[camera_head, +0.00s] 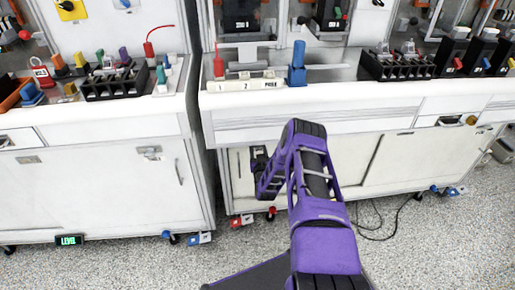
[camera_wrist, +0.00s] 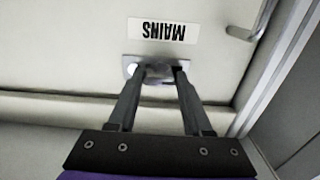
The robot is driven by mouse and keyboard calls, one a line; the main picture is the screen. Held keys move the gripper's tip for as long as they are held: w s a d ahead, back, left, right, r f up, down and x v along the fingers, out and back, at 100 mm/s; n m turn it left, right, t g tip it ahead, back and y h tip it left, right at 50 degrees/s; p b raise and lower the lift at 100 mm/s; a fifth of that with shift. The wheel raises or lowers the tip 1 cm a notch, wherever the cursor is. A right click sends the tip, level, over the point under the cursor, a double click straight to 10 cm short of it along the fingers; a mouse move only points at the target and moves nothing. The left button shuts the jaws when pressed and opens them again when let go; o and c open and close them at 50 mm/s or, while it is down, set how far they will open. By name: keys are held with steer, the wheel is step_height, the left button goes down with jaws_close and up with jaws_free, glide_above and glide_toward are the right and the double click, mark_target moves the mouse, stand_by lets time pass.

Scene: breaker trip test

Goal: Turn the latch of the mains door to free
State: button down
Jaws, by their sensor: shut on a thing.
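The mains door is a pale cabinet door (camera_wrist: 70,40), with a white label reading MAINS (camera_wrist: 161,30), upside down in the wrist view. Beside the label is the latch (camera_wrist: 157,77), a small grey knob on a metal plate. My gripper (camera_wrist: 160,71) is shut on the latch knob, one finger on each side. The fingers partly cover the knob, and I cannot tell its exact angle. In the head view my gripper (camera_head: 258,158) is at the front of the cabinet below the middle bench, and my arm hides the latch there.
A metal handle (camera_wrist: 245,28) sticks out at the upper right of the wrist view, near the door's edge. Above the door, the bench holds a blue block (camera_head: 297,70) and a numbered strip (camera_head: 243,86). A black cable (camera_head: 385,226) lies on the open floor.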

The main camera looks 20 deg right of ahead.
steer(key=shift+m, duration=0.3)
steer(key=shift+a+f+m, duration=0.1)
steer(key=shift+f+m, duration=0.05)
steer(key=shift+m, duration=8.45)
steer(key=shift+c, duration=1.6)
jaws_free()
steer(key=shift+s, duration=0.15)
